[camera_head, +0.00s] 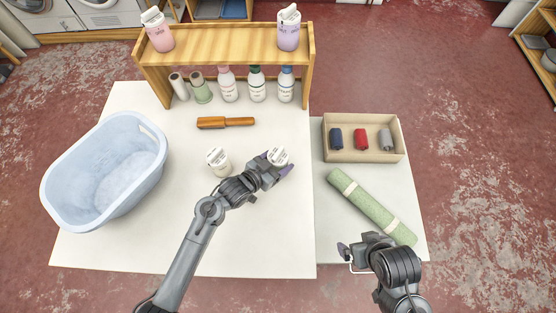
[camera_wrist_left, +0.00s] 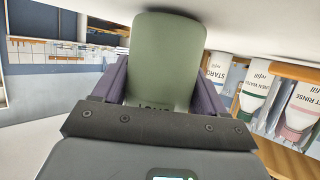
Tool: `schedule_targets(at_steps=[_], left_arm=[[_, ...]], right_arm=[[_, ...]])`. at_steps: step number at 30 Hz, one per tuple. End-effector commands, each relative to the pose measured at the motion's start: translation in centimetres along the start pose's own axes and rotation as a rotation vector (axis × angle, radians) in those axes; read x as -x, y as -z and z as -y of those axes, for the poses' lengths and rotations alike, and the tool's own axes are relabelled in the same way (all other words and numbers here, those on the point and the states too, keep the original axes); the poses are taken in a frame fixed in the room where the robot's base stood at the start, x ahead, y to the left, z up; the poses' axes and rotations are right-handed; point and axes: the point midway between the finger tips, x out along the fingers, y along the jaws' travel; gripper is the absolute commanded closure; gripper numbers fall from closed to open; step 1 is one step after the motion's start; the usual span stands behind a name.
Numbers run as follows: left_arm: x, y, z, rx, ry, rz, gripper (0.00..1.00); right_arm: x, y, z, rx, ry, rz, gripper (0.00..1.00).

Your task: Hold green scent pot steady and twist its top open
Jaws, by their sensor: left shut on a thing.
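The green scent pot shows large in the left wrist view (camera_wrist_left: 166,62), a smooth green body with dark lettering near the gripper. My left gripper (camera_head: 279,165) is shut on it, with a purple finger on either side. In the head view a white, printed top (camera_head: 279,156) shows between the fingers above the white table. The gripper hides most of the body there. My right gripper (camera_head: 346,253) is apart from the pot, near the front of the right-hand table. Its jaw opening is not clear.
A second white-topped pot (camera_head: 218,161) stands close left of my left gripper. A blue basket (camera_head: 105,172) is at left, a wooden brush (camera_head: 225,122) behind. Bottles stand by the wooden shelf (camera_head: 225,43). A green roll (camera_head: 371,206) and a spool tray (camera_head: 363,153) are at right.

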Motion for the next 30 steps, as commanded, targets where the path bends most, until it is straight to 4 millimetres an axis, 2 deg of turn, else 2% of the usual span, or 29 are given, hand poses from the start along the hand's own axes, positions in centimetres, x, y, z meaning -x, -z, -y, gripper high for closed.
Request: schedule_targets(at_steps=[15, 16, 18, 30], left_arm=[[-0.16, -0.36, 0.01, 0.0, 0.0, 0.0, 0.6], [-0.16, -0.38, 0.0, 0.0, 0.0, 0.001, 0.25], [-0.15, -0.37, 0.0, 0.0, 0.0, 0.001, 0.14], [-0.15, -0.37, 0.0, 0.0, 0.0, 0.0, 0.13]], right_arm=[[0.0, 0.0, 0.0, 0.0, 0.0, 0.0, 0.0], [0.0, 0.0, 0.0, 0.0, 0.0, 0.0, 0.0], [0.0, 0.0, 0.0, 0.0, 0.0, 0.0, 0.0], [0.0, -0.02, 0.01, 0.0, 0.0, 0.001, 0.0]])
